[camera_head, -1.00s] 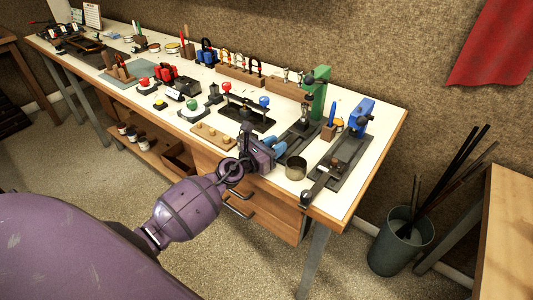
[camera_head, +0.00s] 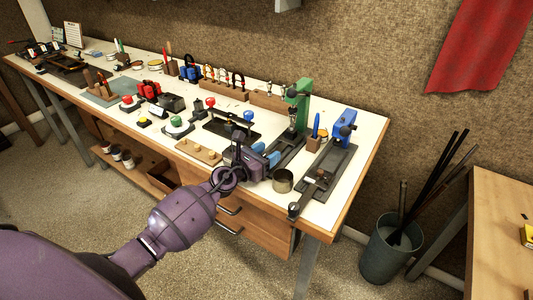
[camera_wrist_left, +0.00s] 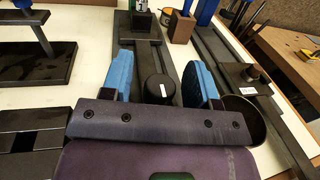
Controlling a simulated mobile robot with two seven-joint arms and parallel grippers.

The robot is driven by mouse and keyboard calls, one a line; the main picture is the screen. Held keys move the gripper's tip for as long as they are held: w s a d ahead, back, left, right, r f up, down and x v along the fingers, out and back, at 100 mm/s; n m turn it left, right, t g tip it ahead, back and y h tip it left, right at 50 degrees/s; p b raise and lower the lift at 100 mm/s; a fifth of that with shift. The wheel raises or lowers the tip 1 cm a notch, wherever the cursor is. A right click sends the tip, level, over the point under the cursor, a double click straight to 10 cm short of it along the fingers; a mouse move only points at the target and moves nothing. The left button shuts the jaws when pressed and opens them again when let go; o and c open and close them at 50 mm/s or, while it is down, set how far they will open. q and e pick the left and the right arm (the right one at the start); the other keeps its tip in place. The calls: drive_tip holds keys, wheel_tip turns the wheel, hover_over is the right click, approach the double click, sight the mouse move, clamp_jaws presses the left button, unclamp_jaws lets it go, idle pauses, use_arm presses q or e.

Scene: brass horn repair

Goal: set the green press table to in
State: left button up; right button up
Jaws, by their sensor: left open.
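The green press (camera_head: 299,100) stands near the back right of the bench, with a dark rail base running toward the front edge. In the left wrist view its dark base (camera_wrist_left: 146,25) runs down the middle, and a round black knob (camera_wrist_left: 157,88) with a white label is at the near end. My left gripper (camera_head: 266,156) is over the near end of this rail. Its blue fingers (camera_wrist_left: 160,78) are open, one on each side of the knob, with gaps visible. Whether they are at the knob's height I cannot tell. My right gripper is not in view.
A blue press (camera_head: 344,128) on its own dark rail stands to the right. A round metal cup (camera_head: 283,181) sits close beside my left gripper. Coloured-knob fixtures (camera_head: 232,122) and a wooden peg block (camera_head: 199,152) lie to the left. A bin of rods (camera_head: 385,250) stands on the floor.

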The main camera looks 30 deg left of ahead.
use_arm(q)
drive_tip(key=v, duration=1)
drive_tip(key=shift+s+b, duration=0.15)
drive_tip(key=shift+b, duration=0.15)
drive_tip(key=shift+s+a, duration=0.1)
drive_tip(key=shift+s, duration=0.15)
